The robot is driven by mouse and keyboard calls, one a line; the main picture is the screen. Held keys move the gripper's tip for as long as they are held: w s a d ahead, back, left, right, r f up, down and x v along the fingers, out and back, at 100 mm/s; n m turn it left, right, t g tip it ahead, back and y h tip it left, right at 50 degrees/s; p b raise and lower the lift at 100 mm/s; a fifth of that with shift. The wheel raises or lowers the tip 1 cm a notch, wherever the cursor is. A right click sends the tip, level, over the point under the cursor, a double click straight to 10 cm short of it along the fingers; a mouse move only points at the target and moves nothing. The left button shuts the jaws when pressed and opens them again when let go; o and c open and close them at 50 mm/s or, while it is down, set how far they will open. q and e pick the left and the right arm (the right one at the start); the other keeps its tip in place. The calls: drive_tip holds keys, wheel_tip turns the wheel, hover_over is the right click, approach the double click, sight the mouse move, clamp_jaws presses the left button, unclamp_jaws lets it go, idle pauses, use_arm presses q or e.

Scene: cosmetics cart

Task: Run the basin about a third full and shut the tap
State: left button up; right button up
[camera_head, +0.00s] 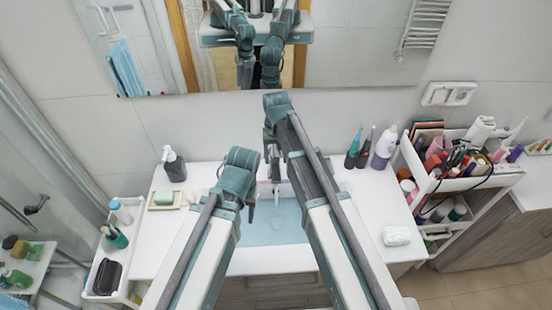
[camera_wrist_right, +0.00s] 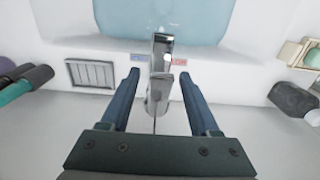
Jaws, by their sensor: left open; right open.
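The white basin (camera_head: 243,262) is set in the counter and holds pale blue water (camera_head: 268,226); it also shows at the top of the right wrist view (camera_wrist_right: 130,45). My arms hide part of it. The chrome tap (camera_wrist_right: 160,62) stands at the basin's edge, with a blue mark and a red mark beside it. My right gripper (camera_wrist_right: 160,78) is open, with one finger on each side of the tap and gaps visible on both sides. My left gripper (camera_head: 250,208) is open over the basin, lower in the picture. I cannot tell whether water is running.
Bottles (camera_head: 384,146) and a wrapped soap (camera_head: 396,236) are on the right. A cosmetics cart (camera_head: 450,185) stands further right. A mirror (camera_head: 340,50) hangs behind the basin.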

clamp_jaws()
idle(1.3)
